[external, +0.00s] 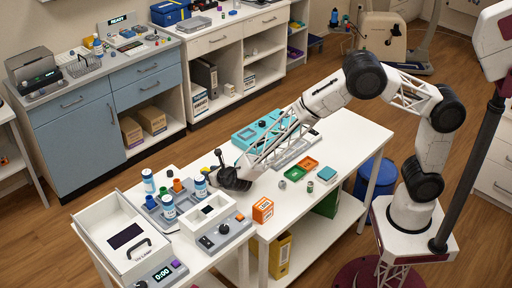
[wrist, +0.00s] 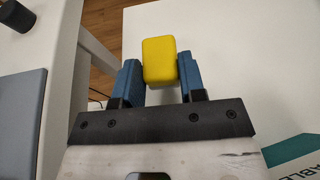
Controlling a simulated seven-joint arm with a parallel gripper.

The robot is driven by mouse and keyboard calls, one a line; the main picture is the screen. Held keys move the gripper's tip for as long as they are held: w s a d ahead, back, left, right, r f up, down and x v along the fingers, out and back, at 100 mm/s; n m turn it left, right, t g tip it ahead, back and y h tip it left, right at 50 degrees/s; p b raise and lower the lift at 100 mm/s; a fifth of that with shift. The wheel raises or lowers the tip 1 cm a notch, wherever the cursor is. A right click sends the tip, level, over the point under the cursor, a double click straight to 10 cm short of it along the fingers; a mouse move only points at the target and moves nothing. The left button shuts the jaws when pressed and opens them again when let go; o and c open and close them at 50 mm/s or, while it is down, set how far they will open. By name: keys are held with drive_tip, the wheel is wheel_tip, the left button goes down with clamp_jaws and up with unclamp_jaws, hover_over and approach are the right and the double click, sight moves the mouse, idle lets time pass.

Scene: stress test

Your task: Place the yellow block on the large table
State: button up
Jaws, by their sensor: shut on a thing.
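The yellow block (wrist: 160,60) sits between the two blue fingers of my gripper (wrist: 159,68) in the wrist view, and the gripper is shut on it. In the external view my gripper (external: 234,178) is low over the left end of the large white table (external: 352,138); the block is mostly hidden there behind the gripper. The table's surface also shows in the wrist view (wrist: 245,75), beside and behind the block. The block appears near the table's edge. I cannot tell whether it touches the surface.
An orange box (external: 263,210), green and orange trays (external: 306,165), a teal block (external: 327,174) and a teal device (external: 258,130) stand on the large table. A smaller white table at left holds bottles (external: 168,206) and a drawer unit (external: 118,235). A gap separates the tables.

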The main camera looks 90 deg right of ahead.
drive_tip(key=shift+f, duration=0.7)
drive_tip(key=shift+f, duration=0.15)
drive_tip(key=o, duration=0.9)
drive_tip(key=shift+s+a+r, duration=0.25)
drive_tip(key=shift+r, duration=0.15)
drive_tip(key=v, duration=1.1)
drive_tip(key=shift+s, duration=0.1)
